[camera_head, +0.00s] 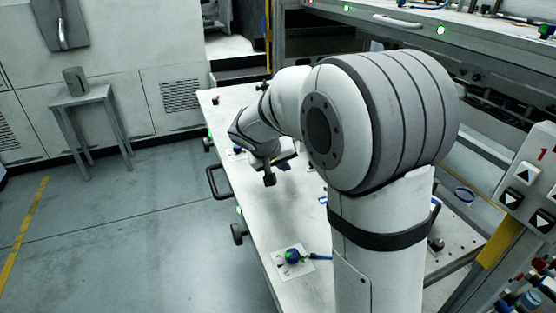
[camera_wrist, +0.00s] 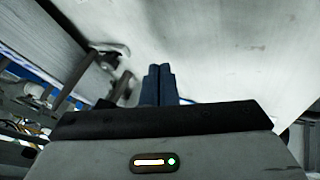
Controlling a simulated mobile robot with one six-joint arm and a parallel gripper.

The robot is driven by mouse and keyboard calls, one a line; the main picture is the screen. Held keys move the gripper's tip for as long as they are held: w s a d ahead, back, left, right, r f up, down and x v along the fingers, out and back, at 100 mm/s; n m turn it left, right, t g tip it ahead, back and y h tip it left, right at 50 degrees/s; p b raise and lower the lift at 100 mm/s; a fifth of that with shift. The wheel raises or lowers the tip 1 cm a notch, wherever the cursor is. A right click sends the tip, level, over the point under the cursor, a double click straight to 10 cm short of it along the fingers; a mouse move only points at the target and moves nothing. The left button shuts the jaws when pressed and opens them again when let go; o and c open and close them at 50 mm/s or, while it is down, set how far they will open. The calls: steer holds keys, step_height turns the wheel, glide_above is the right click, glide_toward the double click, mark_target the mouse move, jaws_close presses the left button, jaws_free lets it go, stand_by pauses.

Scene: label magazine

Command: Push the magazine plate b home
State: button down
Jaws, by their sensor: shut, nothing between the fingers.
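My gripper (camera_wrist: 158,72) shows in the wrist view as two dark blue fingers side by side, shut with nothing between them. A broad pale surface (camera_wrist: 230,50) spreads ahead and to the right of the fingertips. A metal rail (camera_wrist: 45,30) with dark brackets (camera_wrist: 115,50) lies to the left of the fingers. I cannot tell which of these parts, if any, is magazine plate b, nor whether the fingers touch anything. In the head view my arm reaches over the long white bench (camera_head: 262,215), and it hides much of the bench's far side.
A black handle (camera_head: 214,182) and a dark knob (camera_head: 238,234) stick out from the bench's left edge. A control panel with arrows (camera_head: 528,185) is at right. A stool (camera_head: 90,98) stands on open floor at left.

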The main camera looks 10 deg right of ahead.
mark_target(299, 173)
steer(key=shift+w+d+f, duration=0.1)
steer(key=shift+d+f, duration=0.05)
steer(key=shift+d, duration=0.6)
steer(key=shift+w+d+f, duration=0.15)
steer(key=shift+d+f, duration=0.05)
steer(key=shift+d, duration=0.55)
steer(key=shift+w+d+f, duration=0.1)
steer(key=shift+d+f, duration=0.05)
steer(key=shift+d, duration=0.6)
steer(key=shift+w+d, duration=0.1)
